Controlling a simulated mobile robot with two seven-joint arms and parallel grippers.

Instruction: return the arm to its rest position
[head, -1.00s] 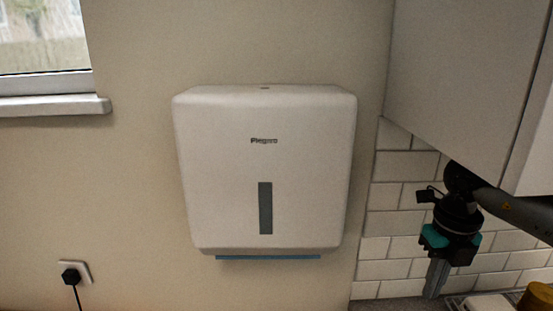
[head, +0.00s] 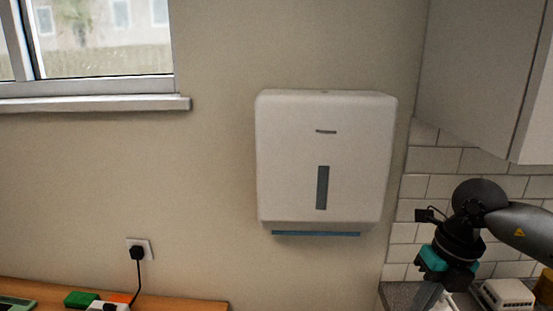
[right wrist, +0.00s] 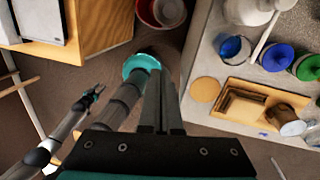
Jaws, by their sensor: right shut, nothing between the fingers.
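My right gripper (head: 428,298) hangs at the lower right of the head view, pointing down, its tips cut off by the lower edge. In the right wrist view its two fingers (right wrist: 162,100) lie together, shut with nothing between them. My right arm comes in from the right edge, in front of the tiled wall. What looks like my left gripper (right wrist: 92,96) shows small at the left of the right wrist view, at the end of a grey arm. Its jaws are too small to read. It is not in the head view.
A white towel dispenser (head: 322,160) hangs on the wall. A wall cabinet (head: 475,75) is above my right arm. A wooden desk (head: 190,303) is at lower left. In the right wrist view, a counter (right wrist: 215,95) carries a wooden tray (right wrist: 232,107) and several pots; floor lies between.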

